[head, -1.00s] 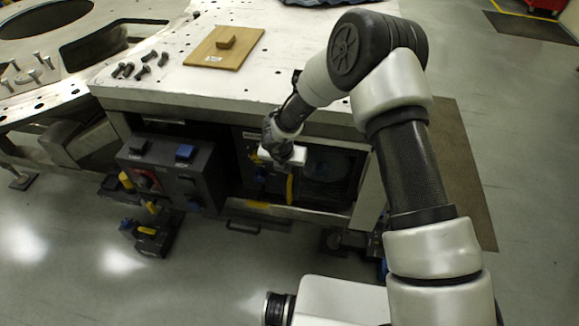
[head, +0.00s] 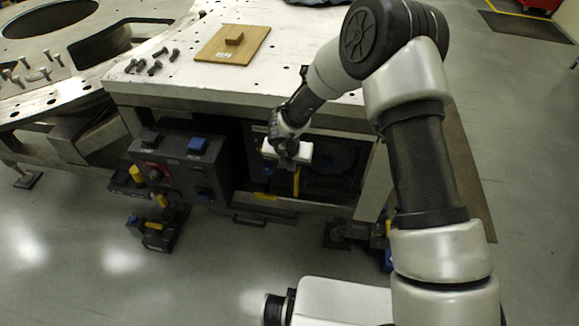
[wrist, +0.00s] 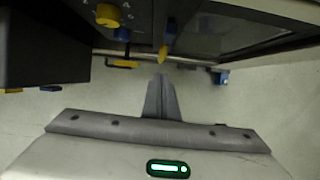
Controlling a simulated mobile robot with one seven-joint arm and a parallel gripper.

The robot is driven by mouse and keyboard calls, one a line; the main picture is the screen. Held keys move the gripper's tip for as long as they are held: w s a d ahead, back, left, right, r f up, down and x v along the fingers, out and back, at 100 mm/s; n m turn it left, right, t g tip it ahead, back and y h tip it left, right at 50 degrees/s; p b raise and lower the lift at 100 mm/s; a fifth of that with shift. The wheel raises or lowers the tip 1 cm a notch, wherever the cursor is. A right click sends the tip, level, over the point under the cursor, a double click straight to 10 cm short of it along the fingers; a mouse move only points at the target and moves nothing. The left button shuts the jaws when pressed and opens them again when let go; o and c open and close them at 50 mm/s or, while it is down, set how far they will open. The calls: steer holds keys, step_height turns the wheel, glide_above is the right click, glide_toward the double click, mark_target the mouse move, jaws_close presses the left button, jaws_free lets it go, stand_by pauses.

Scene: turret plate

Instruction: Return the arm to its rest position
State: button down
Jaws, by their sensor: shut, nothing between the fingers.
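My gripper (head: 284,166) is at the end of my folded arm, in front of the table's front side in the head view, below the tabletop edge. In the wrist view the gripper fingers (wrist: 161,98) are together, with nothing between them. They point towards the floor and the lower front of the cabinet. The fingertips are small and partly hidden by the wrist in the head view. My gripper is apart from the dark panel with a yellow handle (wrist: 163,53) in front of it.
The white table (head: 190,90) carries several bolts (head: 155,67) and a wooden board (head: 215,50) with a small block. A round turret plate (head: 100,50) is at left. Open floor lies in front.

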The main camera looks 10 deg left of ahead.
steer(key=p+v, duration=0.1)
steer(key=v, duration=0.5)
steer(key=shift+d+r, duration=0.2)
steer(key=shift+r, duration=0.05)
steer(key=w+r+n+t+y+p, duration=0.1)
steer(key=w+r+n+t, duration=0.2)
steer(key=r, duration=0.6)
steer(key=w+r+n+y+p, duration=0.2)
steer(key=r+n, duration=0.3)
steer(key=r, duration=0.4)
steer(key=s+d+r+n+y+p, duration=0.1)
steer(key=s+d+r+n, duration=0.15)
steer(key=r+n, duration=0.45)
steer(key=s+d+r+n+y+p, duration=0.1)
steer(key=s+d+r+n+p, duration=0.3)
steer(key=r, duration=0.6)
steer(key=s+d+r+n+g+h+p, duration=0.1)
steer(key=s+d+r+n+h, duration=0.1)
steer(key=s+d+n, duration=0.6)
steer(key=s+d+r+n+h+p, duration=0.1)
steer(key=s+d+r+n+h, duration=0.2)
steer(key=s+d+n, duration=0.6)
steer(key=s+d+r, duration=0.2)
steer(key=s, duration=0.3)
steer(key=shift+s+r+g, duration=0.3)
steer(key=shift+s+g, duration=0.05)
steer(key=shift+g, duration=0.05)
steer(key=shift+a, duration=0.2)
